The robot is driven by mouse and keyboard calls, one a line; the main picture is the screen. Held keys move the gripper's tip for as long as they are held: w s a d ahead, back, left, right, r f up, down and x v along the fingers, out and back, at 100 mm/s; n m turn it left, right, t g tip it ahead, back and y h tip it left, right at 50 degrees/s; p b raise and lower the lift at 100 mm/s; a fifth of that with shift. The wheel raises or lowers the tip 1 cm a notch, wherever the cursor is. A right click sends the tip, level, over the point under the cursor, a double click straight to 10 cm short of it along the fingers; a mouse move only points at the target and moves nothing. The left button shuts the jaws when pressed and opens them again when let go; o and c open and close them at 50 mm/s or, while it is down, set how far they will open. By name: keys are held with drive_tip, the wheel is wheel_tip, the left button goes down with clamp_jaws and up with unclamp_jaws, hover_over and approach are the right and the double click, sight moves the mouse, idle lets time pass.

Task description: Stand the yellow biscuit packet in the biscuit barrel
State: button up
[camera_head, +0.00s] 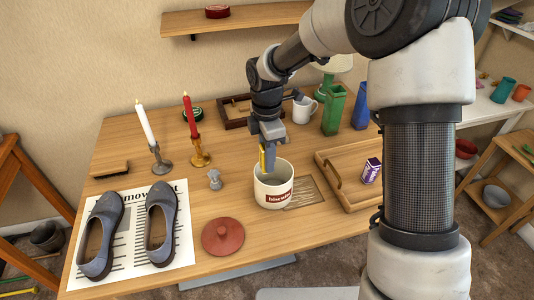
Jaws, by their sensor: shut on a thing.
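The biscuit barrel (271,198) is a cream pot with a red "biscuits" label and stands upright and open near the middle of the table. My gripper (270,146) points down above the barrel's back rim. It is shut on the yellow biscuit packet (263,159), which hangs upright below the jaws. The packet's lower end is at the barrel's mouth in this view; I cannot tell how far it reaches inside. Part of the packet is hidden by the gripper.
A red-brown round lid (223,237) lies in front of the barrel. A small grey figure (214,179) and candlesticks (199,148) stand to the left. A wooden tray (345,193) with a purple packet (371,170) is at the right. Shoes (159,229) lie on newspaper.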

drive_tip(key=shift+f+b, duration=2.45)
drive_tip(key=shift+f, duration=2.45)
drive_tip(key=o, duration=1.2)
drive_tip(key=shift+r+p, duration=4.25)
drive_tip(key=shift+r, duration=0.75)
